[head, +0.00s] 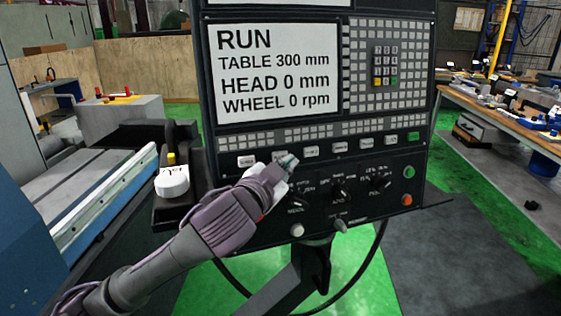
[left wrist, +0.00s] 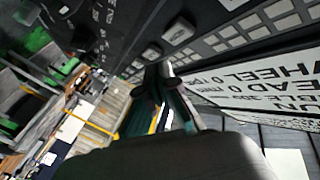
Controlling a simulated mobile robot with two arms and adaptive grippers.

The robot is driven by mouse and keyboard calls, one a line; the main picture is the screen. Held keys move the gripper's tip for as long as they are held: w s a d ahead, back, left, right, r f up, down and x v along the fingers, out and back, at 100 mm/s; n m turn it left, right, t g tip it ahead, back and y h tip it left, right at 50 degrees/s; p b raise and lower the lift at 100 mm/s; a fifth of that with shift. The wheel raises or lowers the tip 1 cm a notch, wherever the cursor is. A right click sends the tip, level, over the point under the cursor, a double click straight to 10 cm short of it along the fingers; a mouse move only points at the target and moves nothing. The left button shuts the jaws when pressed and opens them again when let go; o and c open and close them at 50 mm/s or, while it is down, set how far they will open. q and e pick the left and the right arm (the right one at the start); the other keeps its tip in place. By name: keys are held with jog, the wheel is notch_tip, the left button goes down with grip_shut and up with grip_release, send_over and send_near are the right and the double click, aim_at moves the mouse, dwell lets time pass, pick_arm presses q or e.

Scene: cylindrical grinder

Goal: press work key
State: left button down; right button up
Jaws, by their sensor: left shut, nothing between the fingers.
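The control panel (head: 330,128) fills the middle of the head view, with a row of white labelled keys below its small buttons. The leftmost key (head: 246,161), the third key (head: 311,151) and others to the right show clearly. Their labels are too small to read, so I cannot tell which is the work key. My left gripper (head: 287,162) is shut and empty, with its tips at the second key, which they partly hide. I cannot tell whether they touch it. In the left wrist view the shut fingers (left wrist: 165,88) are close to the panel, near a key (left wrist: 151,53).
The screen (head: 275,70) reads RUN, table 300 mm, head 0 mm, wheel 0 rpm. Knobs (head: 338,194) and a red button (head: 407,199) sit below the keys. A machine table (head: 85,185) stands left and a workbench (head: 500,112) right. My right gripper does not show.

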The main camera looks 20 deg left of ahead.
aim_at(287, 154)
pick_arm(q)
jog(key=shift+w+a+f, duration=0.15)
jog(key=shift+w+a, duration=0.45)
jog(key=shift+w, duration=0.15)
jog(key=shift+w, duration=0.1)
dwell(0.9)
jog(key=shift+w+a, duration=0.25)
jog(key=shift+w+a+f, duration=0.15)
jog(key=shift+w+a, duration=0.15)
dwell(0.9)
jog(key=shift+d, duration=0.1)
jog(key=shift+s+d+p, duration=0.4)
jog(key=shift+s+p, duration=0.1)
jog(key=shift+s, duration=0.15)
jog(key=shift+d, duration=0.1)
